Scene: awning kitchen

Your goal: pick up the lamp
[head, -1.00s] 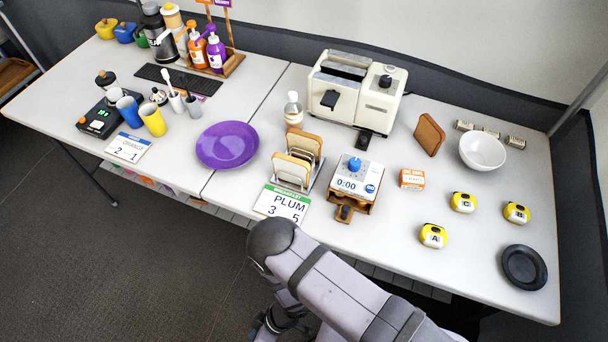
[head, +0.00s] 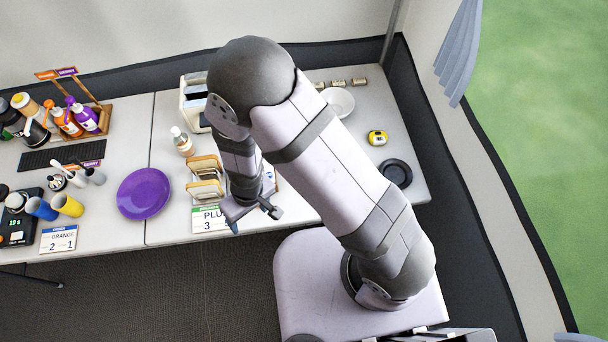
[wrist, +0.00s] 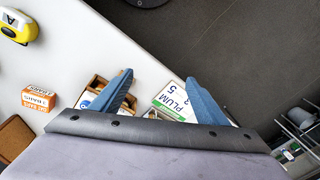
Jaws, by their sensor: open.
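I cannot make out a lamp in any view. My gripper (head: 254,214) is over the front edge of the table (head: 115,225) in the head view, near the PLUM card (head: 208,220). In the wrist view my gripper (wrist: 160,77) has its two blue fingers spread apart with nothing between them. The PLUM card (wrist: 174,98) shows beyond the fingers there, and a wooden-framed device (wrist: 97,88) is partly hidden by the left finger. My arm hides part of the table's right half in the head view.
A toast rack (head: 206,176) and a purple plate (head: 144,193) stand left of my gripper. A toaster (head: 193,100) is partly hidden behind my arm. A white bowl (head: 338,101), yellow tape measure (head: 377,137) and black dish (head: 396,173) are at right. An orange box (wrist: 39,100) shows in the wrist view.

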